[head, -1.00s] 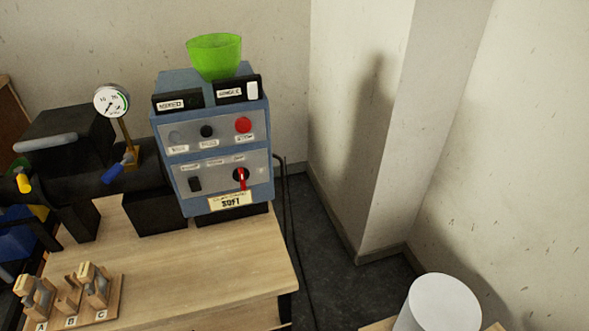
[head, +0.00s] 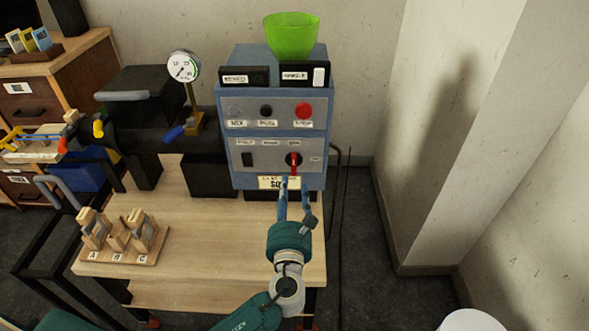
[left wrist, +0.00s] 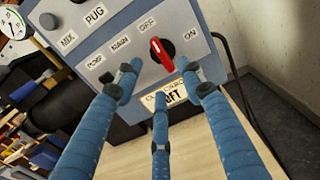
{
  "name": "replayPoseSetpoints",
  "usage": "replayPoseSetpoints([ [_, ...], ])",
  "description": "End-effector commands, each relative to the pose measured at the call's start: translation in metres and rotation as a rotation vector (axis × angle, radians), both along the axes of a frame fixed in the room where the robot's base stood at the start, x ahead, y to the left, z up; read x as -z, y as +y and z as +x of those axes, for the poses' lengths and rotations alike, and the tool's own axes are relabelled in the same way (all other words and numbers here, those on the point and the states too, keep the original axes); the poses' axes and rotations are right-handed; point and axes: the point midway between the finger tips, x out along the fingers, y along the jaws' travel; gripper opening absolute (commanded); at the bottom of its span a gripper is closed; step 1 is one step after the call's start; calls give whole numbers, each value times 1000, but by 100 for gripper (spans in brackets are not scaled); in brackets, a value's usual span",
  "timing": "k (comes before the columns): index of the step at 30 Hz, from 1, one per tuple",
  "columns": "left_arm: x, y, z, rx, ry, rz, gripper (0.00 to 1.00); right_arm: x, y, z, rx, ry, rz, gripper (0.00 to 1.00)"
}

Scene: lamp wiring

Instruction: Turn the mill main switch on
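The mill control box (head: 225,140) is blue with grey panels and stands at the back right of the wooden bench. Its main switch (head: 294,160) is a red handle on a black round knob, low on the front at the right. In the left wrist view the red handle (left wrist: 162,55) stands with its upper end toward the OFF label; the ON label is to its right. My left gripper (head: 294,187) is just in front of and below the switch. Its fingers (left wrist: 160,85) are spread, with nothing between them, and appear apart from the handle. My right gripper is not in view.
A green bowl (head: 292,36) sits on top of the box. A pressure gauge (head: 184,67) and dark machine parts are to its left. A wooden rack (head: 120,240) labelled A, B, C stands on the bench (head: 200,225). A wall corner rises at the right.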

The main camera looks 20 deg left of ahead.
Motion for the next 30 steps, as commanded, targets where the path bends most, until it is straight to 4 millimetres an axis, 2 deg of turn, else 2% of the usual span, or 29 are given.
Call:
replayPoseSetpoints([
  [6, -1, 12, 42, -3, -2, -2, 40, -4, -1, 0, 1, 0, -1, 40],
  [12, -1, 21, 71, -3, -1, -4, 40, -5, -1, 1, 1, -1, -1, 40],
  [18, 0, 23, 81, -1, 0, -6, 40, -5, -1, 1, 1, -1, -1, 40],
  [25, 0, 24, 82, -1, 0, -7, 40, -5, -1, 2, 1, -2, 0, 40],
  [26, 0, 24, 82, -2, 0, -7, 38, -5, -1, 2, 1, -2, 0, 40],
  [30, 0, 24, 81, -2, 0, -7, 10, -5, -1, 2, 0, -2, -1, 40],
])
